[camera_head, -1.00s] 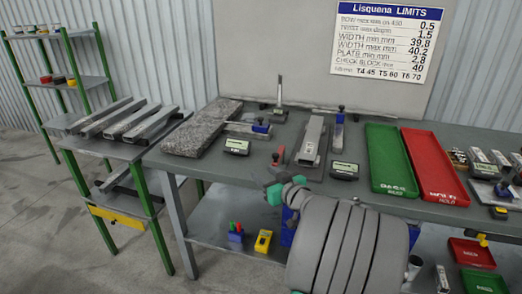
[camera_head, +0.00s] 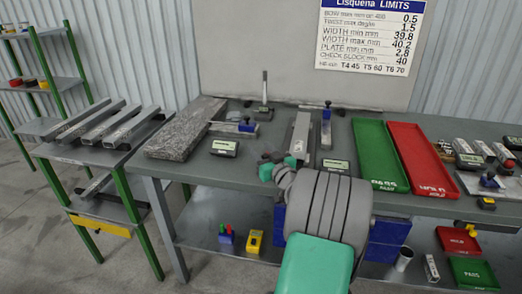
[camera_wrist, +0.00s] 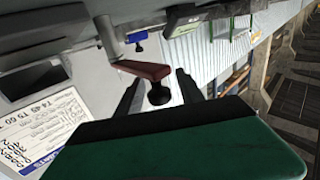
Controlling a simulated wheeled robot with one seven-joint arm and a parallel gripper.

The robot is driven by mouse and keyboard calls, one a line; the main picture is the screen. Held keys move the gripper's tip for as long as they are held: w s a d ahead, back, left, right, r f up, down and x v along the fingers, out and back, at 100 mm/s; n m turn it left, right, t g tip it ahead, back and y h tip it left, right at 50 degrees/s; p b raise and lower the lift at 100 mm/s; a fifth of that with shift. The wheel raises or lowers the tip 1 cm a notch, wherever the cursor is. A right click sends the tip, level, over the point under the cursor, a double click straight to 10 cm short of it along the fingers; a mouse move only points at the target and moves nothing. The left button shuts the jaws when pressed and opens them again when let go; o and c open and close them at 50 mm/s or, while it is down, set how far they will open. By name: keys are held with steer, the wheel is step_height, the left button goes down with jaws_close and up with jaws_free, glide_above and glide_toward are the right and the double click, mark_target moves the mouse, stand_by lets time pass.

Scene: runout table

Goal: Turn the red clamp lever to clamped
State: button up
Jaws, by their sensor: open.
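The red clamp lever (camera_wrist: 143,69) shows in the wrist view as a dark red arm on a pale post, with a black knob (camera_wrist: 159,94) at its end. My gripper (camera_wrist: 160,98) is open, with one dark finger on each side of the knob. I cannot tell whether either finger touches it. In the head view my gripper (camera_head: 272,160) is over the table's front part, just left of the grey tube (camera_head: 301,132) in its fixture. My arm and gripper largely hide the lever there.
The runout table (camera_head: 235,178) holds a granite plate (camera_head: 180,135), small gauge displays (camera_head: 224,147), and a green tray (camera_head: 380,160) beside a red tray (camera_head: 424,165). A blue-knobbed stand (camera_head: 326,128) rises right of the tube. A limits board (camera_head: 370,35) hangs behind.

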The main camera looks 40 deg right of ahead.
jaws_close()
stand_by(1.3)
